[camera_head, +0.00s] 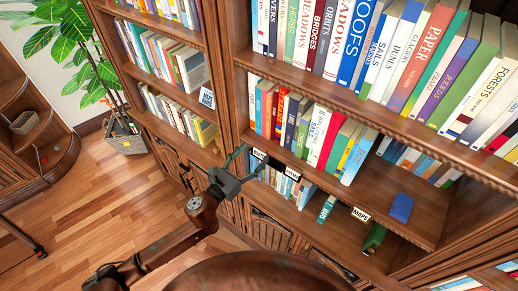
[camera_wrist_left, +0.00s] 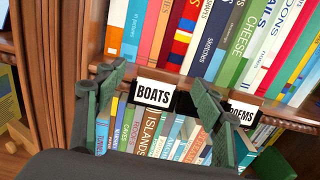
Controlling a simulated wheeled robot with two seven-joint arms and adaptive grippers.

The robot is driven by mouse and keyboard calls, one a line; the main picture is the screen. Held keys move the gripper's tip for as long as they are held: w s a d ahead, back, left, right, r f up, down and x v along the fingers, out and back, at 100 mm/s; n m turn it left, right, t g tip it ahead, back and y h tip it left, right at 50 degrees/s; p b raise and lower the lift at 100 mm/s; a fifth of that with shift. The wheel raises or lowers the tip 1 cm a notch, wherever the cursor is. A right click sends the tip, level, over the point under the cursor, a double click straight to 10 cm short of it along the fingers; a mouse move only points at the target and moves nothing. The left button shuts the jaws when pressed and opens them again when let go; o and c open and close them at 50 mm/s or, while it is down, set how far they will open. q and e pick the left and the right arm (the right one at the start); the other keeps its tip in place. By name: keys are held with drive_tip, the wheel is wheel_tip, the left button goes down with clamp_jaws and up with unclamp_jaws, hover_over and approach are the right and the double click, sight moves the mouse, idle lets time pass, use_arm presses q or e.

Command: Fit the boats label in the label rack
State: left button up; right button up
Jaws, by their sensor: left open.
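The white boats label (camera_wrist_left: 152,92), with black letters, is at the front edge of a bookshelf in the left wrist view. It looks small in the head view (camera_head: 259,155). A dark strip (camera_wrist_left: 188,105), which looks like part of the label rack, shows just right of it; I cannot tell how fully the label sits in it. My left gripper (camera_wrist_left: 158,78) is open, its green fingers on either side of the boats label, with a gap to each finger in the picture. In the head view the gripper (camera_head: 240,166) is at the shelf edge. My right gripper is not in view.
A poems label (camera_wrist_left: 243,113) is right of my right-hand finger. A maps label (camera_head: 361,214) is further along the same edge, near a blue book (camera_head: 401,208) lying on the shelf. Books fill the shelves above and below. Wooden floor (camera_head: 110,210) is open at left.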

use_arm(q)
drive_tip(key=v, duration=0.8)
drive_tip(key=shift+w, duration=0.1)
